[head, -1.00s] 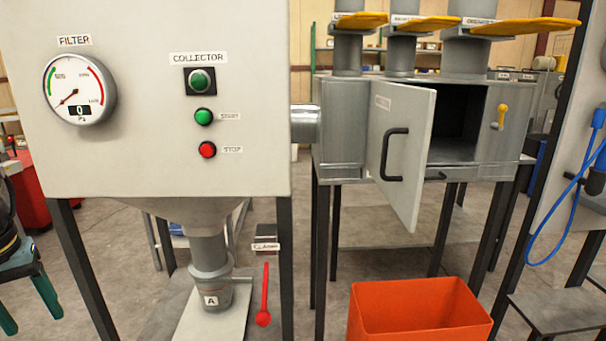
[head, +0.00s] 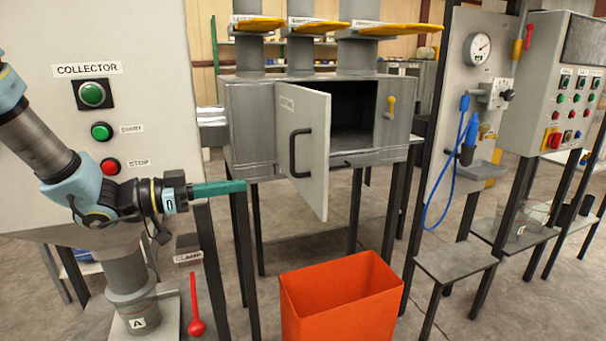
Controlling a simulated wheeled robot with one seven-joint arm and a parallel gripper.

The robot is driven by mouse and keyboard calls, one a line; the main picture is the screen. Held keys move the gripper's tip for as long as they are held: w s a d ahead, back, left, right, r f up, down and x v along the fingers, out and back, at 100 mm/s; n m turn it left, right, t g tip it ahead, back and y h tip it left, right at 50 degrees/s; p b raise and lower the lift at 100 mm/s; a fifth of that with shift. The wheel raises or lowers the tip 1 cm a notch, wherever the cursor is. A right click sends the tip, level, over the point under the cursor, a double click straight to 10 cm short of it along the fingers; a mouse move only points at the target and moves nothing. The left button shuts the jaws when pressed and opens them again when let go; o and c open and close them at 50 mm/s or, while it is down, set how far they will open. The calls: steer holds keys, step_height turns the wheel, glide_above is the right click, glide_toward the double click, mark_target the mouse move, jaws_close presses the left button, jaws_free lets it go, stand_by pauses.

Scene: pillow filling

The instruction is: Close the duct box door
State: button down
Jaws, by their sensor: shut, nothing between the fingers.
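The duct box (head: 252,125) is a grey metal box on dark legs in the middle of the head view. Its pale door (head: 314,185) hangs open on the left side, swung out toward me, with a black handle (head: 294,153) on its face. The dark opening (head: 352,108) shows to the right of the door. My gripper (head: 240,186), with teal fingers, is shut and empty. It points right, left of the door in the picture, and appears apart from it.
An orange bin (head: 340,300) stands on the floor below the door. The collector cabinet (head: 150,110) is on the left behind my arm, with a red clamp lever (head: 196,318) below. A panel with a blue hose (head: 455,150) and a low bench (head: 455,258) stand right.

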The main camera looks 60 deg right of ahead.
steer(key=s+g, duration=0.1)
steer(key=p, duration=0.5)
glide_toward(320, 175)
steer(key=shift+m, duration=0.4)
steer(key=x, duration=0.5)
steer(key=shift+s+d+r, duration=0.15)
steer(key=shift+s+r, duration=0.05)
steer(key=shift+r, duration=0.1)
steer(key=shift+s+d+f, duration=0.1)
steer(key=shift+s+d, duration=0.3)
steer(key=shift+d, duration=0.2)
steer(key=shift+s+d+f, duration=0.1)
